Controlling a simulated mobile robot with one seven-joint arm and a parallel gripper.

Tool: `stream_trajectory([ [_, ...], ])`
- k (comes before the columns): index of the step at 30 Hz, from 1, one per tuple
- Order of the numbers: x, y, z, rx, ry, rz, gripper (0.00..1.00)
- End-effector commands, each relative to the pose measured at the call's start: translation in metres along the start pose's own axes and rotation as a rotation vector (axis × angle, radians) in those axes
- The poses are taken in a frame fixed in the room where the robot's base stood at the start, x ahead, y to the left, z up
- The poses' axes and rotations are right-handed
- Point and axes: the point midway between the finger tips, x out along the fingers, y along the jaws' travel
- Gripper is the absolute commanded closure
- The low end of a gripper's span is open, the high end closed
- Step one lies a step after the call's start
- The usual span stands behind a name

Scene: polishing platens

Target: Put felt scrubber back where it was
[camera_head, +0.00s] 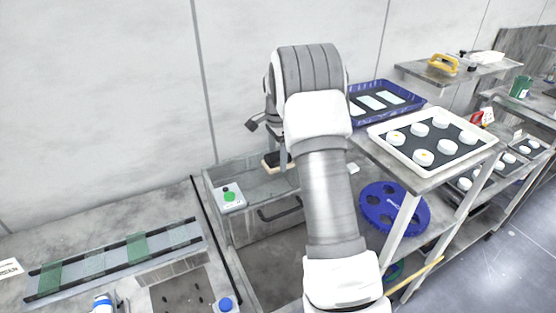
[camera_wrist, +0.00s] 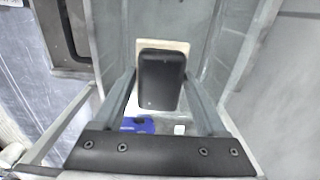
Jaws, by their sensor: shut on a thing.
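The felt scrubber (camera_wrist: 162,80) has a black block-shaped handle on a cream pad. In the wrist view it sits between the two fingers of my gripper (camera_wrist: 160,92), which is shut on its handle. In the head view the scrubber (camera_head: 271,161) shows as a small dark and tan piece at the grey open-topped box (camera_head: 238,218), left of my arm. My arm hides most of my gripper there. I cannot tell whether the pad touches anything below it.
The box has a green button (camera_head: 229,197) and a dark front handle. A blue tray (camera_head: 412,103) and a white tray (camera_head: 377,130) with several white discs stand on the right. A blue disc (camera_head: 394,208) is below them. A strip fixture (camera_head: 115,262) lies at left.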

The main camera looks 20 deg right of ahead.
Motion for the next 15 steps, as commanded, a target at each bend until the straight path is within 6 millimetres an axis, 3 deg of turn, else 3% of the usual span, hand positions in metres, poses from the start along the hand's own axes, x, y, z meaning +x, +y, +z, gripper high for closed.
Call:
stream_trajectory([
  [4, 0.016, 0.001, -0.001, 0.001, -0.001, 0.002, 0.78],
  [15, 0.022, 0.000, -0.001, 0.001, 0.000, 0.000, 0.78],
])
